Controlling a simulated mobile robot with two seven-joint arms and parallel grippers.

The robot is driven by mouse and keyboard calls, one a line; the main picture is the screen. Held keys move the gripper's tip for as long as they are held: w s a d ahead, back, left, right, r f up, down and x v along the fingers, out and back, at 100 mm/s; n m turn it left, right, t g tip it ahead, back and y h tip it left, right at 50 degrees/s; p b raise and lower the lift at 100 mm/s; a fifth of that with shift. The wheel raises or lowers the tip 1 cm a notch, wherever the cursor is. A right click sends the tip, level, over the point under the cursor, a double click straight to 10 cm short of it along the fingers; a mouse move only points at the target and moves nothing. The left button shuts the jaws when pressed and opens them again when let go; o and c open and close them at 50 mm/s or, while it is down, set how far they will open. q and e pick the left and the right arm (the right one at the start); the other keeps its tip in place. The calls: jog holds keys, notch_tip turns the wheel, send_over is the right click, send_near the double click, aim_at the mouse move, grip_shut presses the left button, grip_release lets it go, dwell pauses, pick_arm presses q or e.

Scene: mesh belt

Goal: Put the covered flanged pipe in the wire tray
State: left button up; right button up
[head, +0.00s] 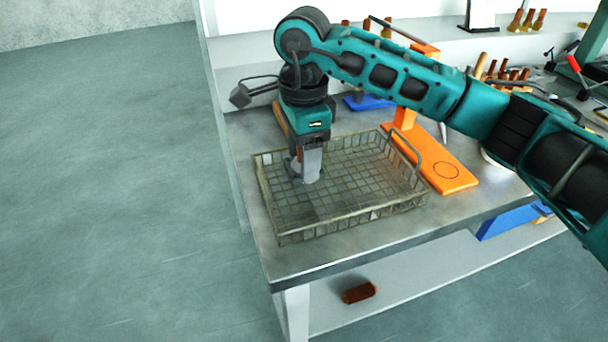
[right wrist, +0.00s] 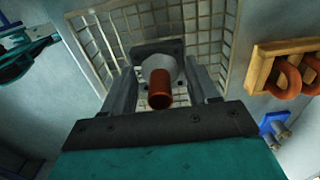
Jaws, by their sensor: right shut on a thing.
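The wire tray (head: 345,190) is a shallow mesh basket with a raised handle, standing on the metal bench. My right gripper (head: 307,172) points down over the left part of the tray. In the right wrist view the right gripper (right wrist: 162,88) is shut on the covered flanged pipe (right wrist: 158,65), a grey pipe with a square dark flange and an orange-brown cover on the near end. The pipe is over the tray mesh (right wrist: 110,40). I cannot tell whether its flange touches the tray floor. My left gripper is not in view.
An orange stand (head: 440,170) is close behind the tray's right side. A blue item (head: 368,102) and several brown-handled tools (head: 505,75) lie farther back. A brown cylinder (head: 358,292) lies on the lower shelf. Bare bench top (head: 350,240) shows in front of the tray.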

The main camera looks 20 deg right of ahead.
aim_at(304, 193)
jog(key=shift+f, duration=2.4)
jog(key=shift+f, duration=0.1)
jog(key=o, duration=0.9)
jog(key=shift+f, duration=0.15)
jog(key=o, duration=0.5)
jog(key=shift+r, duration=0.3)
notch_tip(304, 193, up, 12)
jog(key=shift+f, duration=0.1)
